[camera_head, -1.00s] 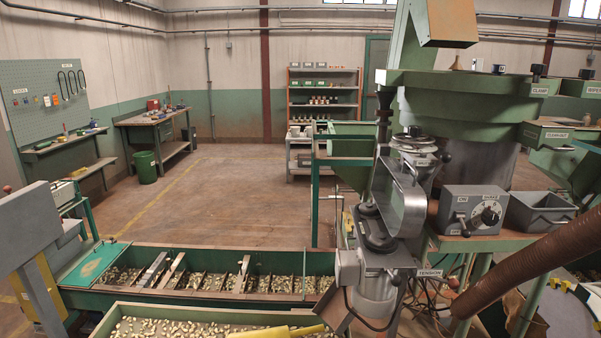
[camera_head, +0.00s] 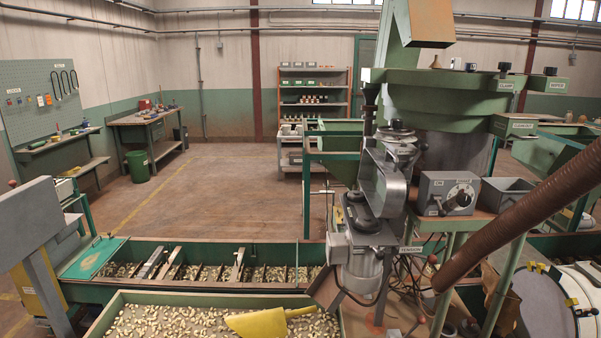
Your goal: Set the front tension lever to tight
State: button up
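A white "TENSION" label (camera_head: 411,249) is on the lower front of the grey belt-and-pulley machine (camera_head: 366,262). A small reddish knob (camera_head: 433,259) shows just right of the label; I cannot tell for sure that it is the front tension lever, or which way it is set. A second reddish knob (camera_head: 421,318) shows lower down, partly among cables and legs. My gripper is not in view.
A brown ribbed hose (camera_head: 520,225) crosses the right foreground, close to the knobs. A grey control box (camera_head: 449,193) and an open grey bin (camera_head: 507,194) sit above. A tray of nuts (camera_head: 130,300) with a yellow scoop (camera_head: 262,323) is in front. Floor beyond is clear.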

aim_at(432, 259)
jog(key=k+l+u, duration=0.1)
jog(key=k+l, duration=0.3)
jog(key=k+j, duration=0.15)
jog(key=k, duration=0.3)
jog(key=u, duration=0.05)
